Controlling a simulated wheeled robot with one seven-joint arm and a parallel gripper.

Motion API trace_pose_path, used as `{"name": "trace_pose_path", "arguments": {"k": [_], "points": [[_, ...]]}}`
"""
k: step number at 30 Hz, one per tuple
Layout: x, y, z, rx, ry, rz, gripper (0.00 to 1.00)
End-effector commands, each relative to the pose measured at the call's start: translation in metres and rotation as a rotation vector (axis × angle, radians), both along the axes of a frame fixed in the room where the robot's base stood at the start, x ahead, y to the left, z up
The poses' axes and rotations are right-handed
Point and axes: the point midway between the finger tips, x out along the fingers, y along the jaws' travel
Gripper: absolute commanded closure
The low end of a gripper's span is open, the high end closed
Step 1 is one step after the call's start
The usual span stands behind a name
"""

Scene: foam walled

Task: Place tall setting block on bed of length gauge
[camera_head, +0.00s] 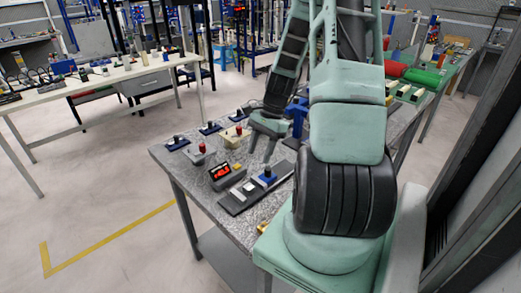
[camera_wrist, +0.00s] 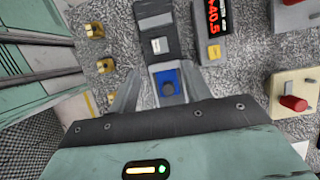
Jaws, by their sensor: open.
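The length gauge has a long dark bed (camera_head: 240,199), which also shows in the wrist view (camera_wrist: 154,17). On it are a pale block (camera_head: 249,187) and a blue piece with a dark knob (camera_head: 267,178). Its display (camera_head: 221,172) has red digits. My gripper (camera_head: 262,152) is open and empty above the table. In the wrist view the blue piece (camera_wrist: 167,84) appears between the fingers; the gap in height is unclear. Several small brass blocks (camera_wrist: 94,30) stand left of the bed in the wrist view. I cannot tell which block is the tall setting block.
A cream fixture with a red knob (camera_wrist: 293,102) stands right of the gauge in the wrist view. Several blue-based fixtures (camera_head: 209,128) line the table's far left side. The speckled tabletop (camera_head: 197,172) is bare near its left edge. Another workbench (camera_head: 95,80) stands apart.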

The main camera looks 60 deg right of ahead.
Motion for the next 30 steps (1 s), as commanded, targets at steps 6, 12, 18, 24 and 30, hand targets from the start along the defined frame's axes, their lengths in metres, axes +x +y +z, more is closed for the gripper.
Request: {"name": "trace_pose_path", "arguments": {"k": [6, 12, 18, 24, 30], "points": [[-0.001, -0.002, 0.006, 0.0, 0.0, 0.001, 0.52], [0.016, 0.026, 0.017, -0.024, -0.02, 0.139, 0.52], [0.047, 0.124, 0.046, -0.094, -0.091, 0.602, 0.52], [0.042, 0.232, 0.073, -0.156, -0.184, 1.12, 0.52], [0.002, 0.325, 0.095, -0.203, -0.293, 1.635, 0.52]]}}
